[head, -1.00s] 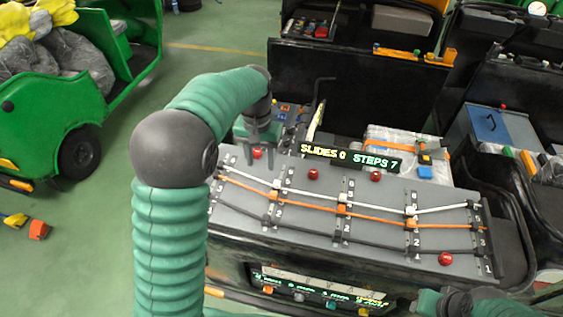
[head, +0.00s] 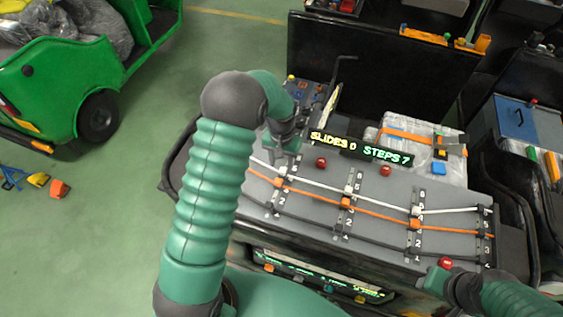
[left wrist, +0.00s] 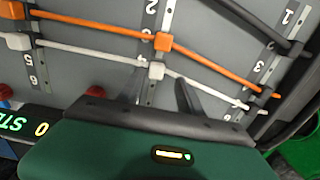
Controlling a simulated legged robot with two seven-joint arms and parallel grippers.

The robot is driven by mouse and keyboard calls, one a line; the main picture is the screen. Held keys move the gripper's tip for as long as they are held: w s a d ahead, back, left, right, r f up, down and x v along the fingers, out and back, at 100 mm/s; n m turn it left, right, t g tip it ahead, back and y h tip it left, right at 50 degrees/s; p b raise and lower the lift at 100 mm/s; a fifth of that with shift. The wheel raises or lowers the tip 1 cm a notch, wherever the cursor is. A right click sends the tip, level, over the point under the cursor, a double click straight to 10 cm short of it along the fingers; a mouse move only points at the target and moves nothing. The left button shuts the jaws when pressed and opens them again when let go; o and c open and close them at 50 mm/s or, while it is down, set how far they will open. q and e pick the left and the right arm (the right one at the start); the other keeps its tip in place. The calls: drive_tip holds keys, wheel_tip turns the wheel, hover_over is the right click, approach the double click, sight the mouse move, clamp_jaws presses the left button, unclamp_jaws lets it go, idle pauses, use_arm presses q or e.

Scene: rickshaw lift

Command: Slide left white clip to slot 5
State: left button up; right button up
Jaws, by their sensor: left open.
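The left white clip (head: 283,170) sits on the white cable at the left slotted rail of the grey sloped board. In the left wrist view the white clip (left wrist: 156,70) is beside the number 4, next to an orange clip (left wrist: 163,41) on the orange cable. My left gripper (head: 284,150) hangs over the board's upper left part. In the left wrist view its two dark fingers (left wrist: 160,90) are apart, with the white clip just beyond the gap between their tips, not gripped. My right gripper (head: 437,282) is at the board's lower right corner; its jaws are not clear.
The board (head: 318,220) has further rails with white, orange and black cables. Red knobs (head: 321,162) stand along its top, and one is by my right gripper. A display (head: 361,148) reads SLIDES 0 STEPS 7. A wrapped package (head: 408,128) lies behind. Green floor is left.

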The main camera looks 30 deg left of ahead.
use_arm(q)
drive_tip(key=shift+d+f, duration=0.25)
drive_tip(key=shift+f, duration=0.3)
drive_tip(key=shift+s+d+f, duration=0.1)
drive_tip(key=shift+d+f, duration=0.1)
drive_tip(key=shift+d, duration=0.05)
drive_tip(key=shift+s+d+r, duration=0.1)
drive_tip(key=shift+s+d, duration=0.15)
drive_tip(key=shift+s, duration=0.05)
drive_tip(key=shift+w+a+f, duration=0.2)
drive_tip(key=shift+a, duration=0.2)
drive_tip(key=c, duration=0.7)
drive_tip(key=shift+a, duration=0.1)
drive_tip(key=shift+c, duration=1.1)
clamp_jaws()
use_arm(e)
drive_tip(key=shift+s+d+r, duration=0.25)
drive_tip(key=shift+d+r, duration=0.05)
drive_tip(key=shift+d, duration=0.25)
use_arm(q)
drive_tip(key=shift+d, duration=0.2)
use_arm(e)
drive_tip(key=shift+d, duration=0.1)
use_arm(q)
drive_tip(key=shift+a+r, duration=0.1)
